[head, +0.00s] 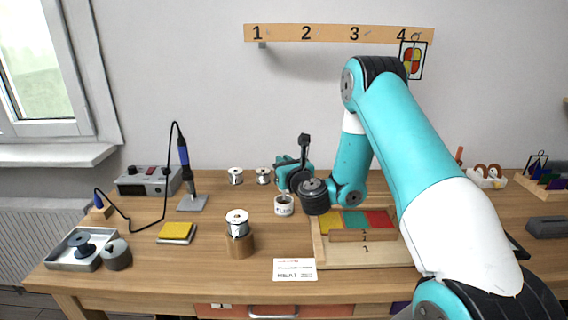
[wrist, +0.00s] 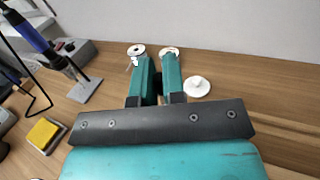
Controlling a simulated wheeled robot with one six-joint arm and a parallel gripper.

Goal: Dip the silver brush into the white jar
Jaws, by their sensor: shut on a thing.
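The white jar (head: 284,205), with dark lettering, stands on the table and looks open at the top. My gripper (head: 281,162) is above and just behind it in the head view. In the wrist view its two teal fingers (wrist: 157,77) point away over the table, close around something dark and narrow. What they hold is mostly hidden; I take it to be the silver brush, whose tip I cannot see.
Wire spools (head: 235,176) stand behind, and another spool sits on a wooden block (head: 240,245) in front. A soldering iron stand (head: 192,203), yellow sponge (head: 177,232) and metal tray (head: 68,262) are left. A wooden board with coloured panels (head: 325,252) is right of the jar.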

